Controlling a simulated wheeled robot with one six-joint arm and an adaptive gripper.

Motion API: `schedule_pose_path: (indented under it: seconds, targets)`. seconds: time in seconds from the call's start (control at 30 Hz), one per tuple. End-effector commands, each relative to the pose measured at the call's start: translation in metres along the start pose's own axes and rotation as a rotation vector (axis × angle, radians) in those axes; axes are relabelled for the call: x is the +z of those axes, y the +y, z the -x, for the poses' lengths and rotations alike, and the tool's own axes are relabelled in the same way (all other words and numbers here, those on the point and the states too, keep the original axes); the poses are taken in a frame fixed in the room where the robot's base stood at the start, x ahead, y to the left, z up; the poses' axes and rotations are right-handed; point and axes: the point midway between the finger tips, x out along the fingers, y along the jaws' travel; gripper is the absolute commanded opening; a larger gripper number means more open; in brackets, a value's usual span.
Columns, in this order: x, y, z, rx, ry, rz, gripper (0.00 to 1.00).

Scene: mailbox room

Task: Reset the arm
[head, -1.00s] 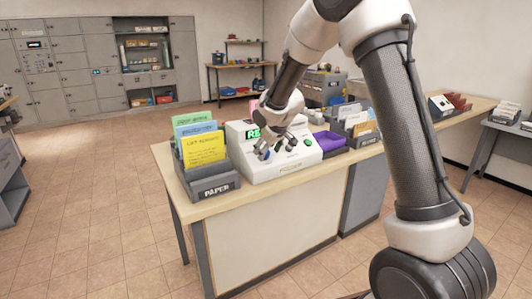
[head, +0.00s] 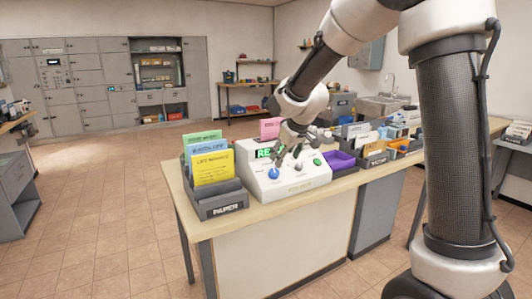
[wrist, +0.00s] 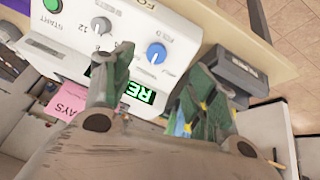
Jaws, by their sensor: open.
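My arm reaches over the counter from the right in the head view. My gripper (head: 288,150) is above the white machine (head: 300,185), close to its lit green display. In the wrist view my gripper (wrist: 165,95) has its two fingers spread apart with nothing between them. Behind them the machine's panel shows a blue knob (wrist: 156,53), a grey knob (wrist: 101,26), a green button (wrist: 53,5) and the display (wrist: 135,92). I cannot tell whether a fingertip touches the machine.
A grey paper holder (head: 222,202) with green, blue and yellow cards stands left of the machine. A purple tray (head: 340,160) and several card bins (head: 376,158) stand to its right. A pink card (head: 270,128) is behind it. The floor at left (head: 90,220) is clear.

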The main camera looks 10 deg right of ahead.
Motion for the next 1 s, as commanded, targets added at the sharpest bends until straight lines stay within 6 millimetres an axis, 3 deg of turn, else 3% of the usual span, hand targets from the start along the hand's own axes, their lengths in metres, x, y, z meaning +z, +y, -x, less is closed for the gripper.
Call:
schedule_pose_path:
  seconds: [0.17, 0.27, 0.43, 0.6, 0.7, 0.8, 1.0]
  targets:
    - [0.063, -0.012, 0.003, -0.030, -0.187, -0.048, 0.58]
    - [0.107, -0.016, 0.035, -0.039, -0.286, -0.099, 0.58]
    - [0.177, -0.016, 0.108, -0.041, -0.387, -0.204, 0.58]
    - [0.246, -0.022, 0.180, -0.034, -0.409, -0.317, 0.58]
    - [0.277, -0.026, 0.212, -0.021, -0.376, -0.373, 0.58]
    - [0.293, -0.027, 0.232, 0.001, -0.311, -0.410, 0.58]
    - [0.296, -0.021, 0.256, 0.041, -0.204, -0.447, 0.58]
